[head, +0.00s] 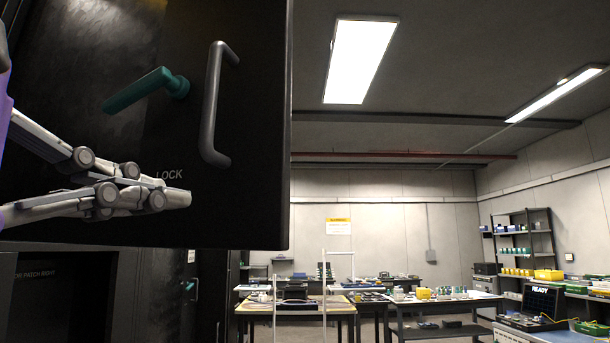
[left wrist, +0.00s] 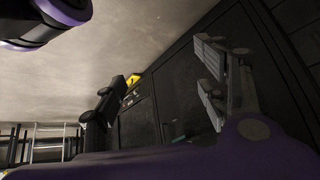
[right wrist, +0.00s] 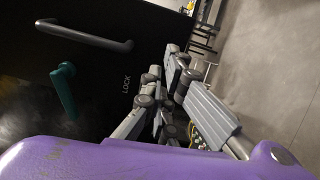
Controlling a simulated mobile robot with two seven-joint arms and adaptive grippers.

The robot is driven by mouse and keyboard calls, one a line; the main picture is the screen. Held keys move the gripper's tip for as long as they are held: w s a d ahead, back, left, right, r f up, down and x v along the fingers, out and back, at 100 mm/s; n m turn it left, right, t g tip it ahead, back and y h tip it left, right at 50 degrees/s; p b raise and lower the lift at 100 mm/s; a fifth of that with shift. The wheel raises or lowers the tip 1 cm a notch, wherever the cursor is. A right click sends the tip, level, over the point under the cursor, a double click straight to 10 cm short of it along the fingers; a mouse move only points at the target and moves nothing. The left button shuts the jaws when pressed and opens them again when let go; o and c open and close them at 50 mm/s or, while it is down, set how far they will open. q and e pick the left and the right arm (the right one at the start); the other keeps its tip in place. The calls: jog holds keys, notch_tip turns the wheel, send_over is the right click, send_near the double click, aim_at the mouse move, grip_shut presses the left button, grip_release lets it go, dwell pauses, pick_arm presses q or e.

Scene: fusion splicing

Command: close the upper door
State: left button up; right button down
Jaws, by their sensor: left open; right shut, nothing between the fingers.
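The upper door (head: 255,120) is a large black panel filling the upper left of the head view; it stands open, its free edge jutting out over the room. It bears a grey bar handle (head: 212,105), a teal lever (head: 145,90) and the word LOCK. In the right wrist view the bar handle (right wrist: 85,36) and lever (right wrist: 64,90) show at left. My right gripper (head: 185,197) is shut and empty, in front of the door face just below LOCK; contact cannot be told. My left gripper (left wrist: 160,75) shows only in the left wrist view, open and empty, near dark cabinet panels.
Below the door is a dark lower cabinet marked PATCH RIGHT (head: 60,285), with another teal handle (head: 190,287). Workbenches (head: 400,305) and a shelf rack (head: 525,245) stand farther back. The right wrist view shows open grey floor (right wrist: 265,60).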

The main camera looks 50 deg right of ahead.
aim_at(242, 214)
jog(key=shift+m, duration=0.4)
jog(key=d, duration=0.8)
jog(key=shift+w+d+f+p, duration=0.1)
jog(key=shift+w+d+p, duration=0.1)
jog(key=shift+d+p, duration=0.15)
jog(key=shift+w+d, duration=0.3)
jog(key=shift+d, duration=0.2)
jog(key=shift+f, duration=0.1)
jog(key=shift+d, duration=0.1)
